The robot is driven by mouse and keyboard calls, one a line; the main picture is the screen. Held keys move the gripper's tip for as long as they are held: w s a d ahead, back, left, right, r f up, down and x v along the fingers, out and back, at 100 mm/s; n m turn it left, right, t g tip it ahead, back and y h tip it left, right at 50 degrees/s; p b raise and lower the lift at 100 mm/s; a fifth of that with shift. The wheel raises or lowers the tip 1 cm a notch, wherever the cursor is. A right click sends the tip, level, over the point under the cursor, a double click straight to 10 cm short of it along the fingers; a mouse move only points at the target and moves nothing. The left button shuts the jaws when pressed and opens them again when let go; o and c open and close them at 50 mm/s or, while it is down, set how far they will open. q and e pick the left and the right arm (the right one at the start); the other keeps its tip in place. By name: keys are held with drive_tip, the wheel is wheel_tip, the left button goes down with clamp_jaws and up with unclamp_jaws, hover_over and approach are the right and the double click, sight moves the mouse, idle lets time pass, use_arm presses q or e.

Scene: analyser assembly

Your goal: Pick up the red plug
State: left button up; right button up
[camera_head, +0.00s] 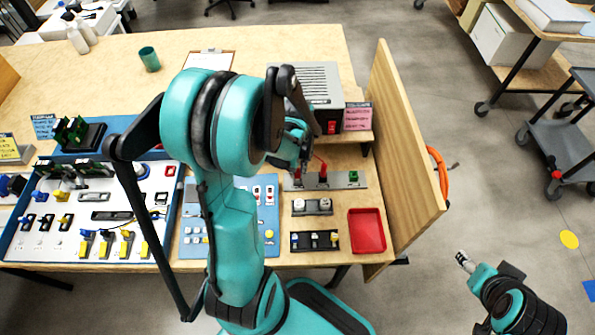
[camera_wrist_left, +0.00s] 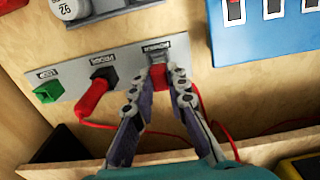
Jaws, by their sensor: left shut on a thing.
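A grey socket strip (camera_head: 338,180) lies on the table and also shows in the wrist view (camera_wrist_left: 126,62). My left gripper (camera_wrist_left: 167,76) is shut on a red plug (camera_wrist_left: 159,79) at one end of the strip, the right end in the wrist view. The fingers hide much of this plug. I cannot tell whether it is still seated in its socket. A second red plug (camera_wrist_left: 96,99) stands in the middle of the strip, and it also shows in the head view (camera_head: 323,170). My right gripper (camera_head: 463,258) hangs away from the table at the lower right.
A green plug (camera_head: 353,176) sits at the strip's other end. A red tray (camera_head: 367,231) and small connector blocks (camera_head: 314,241) lie in front. A wooden side panel (camera_head: 405,130) rises at the right. A grey box (camera_head: 310,88) stands behind. Red cable (camera_wrist_left: 222,134) runs near the fingers.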

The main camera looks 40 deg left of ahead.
sight(299, 172)
use_arm(q)
drive_tip(key=r, duration=0.1)
drive_tip(key=r+p, duration=0.1)
drive_tip(key=r, duration=0.1)
drive_tip(key=shift+d+r, duration=0.15)
drive_tip(key=shift+d, duration=0.25)
drive_tip(key=d+r+p, duration=0.4)
drive_tip(key=d+r, duration=0.2)
drive_tip(key=d, duration=0.5)
drive_tip(key=shift+s, duration=0.15)
drive_tip(key=shift+a, duration=0.15)
clamp_jaws()
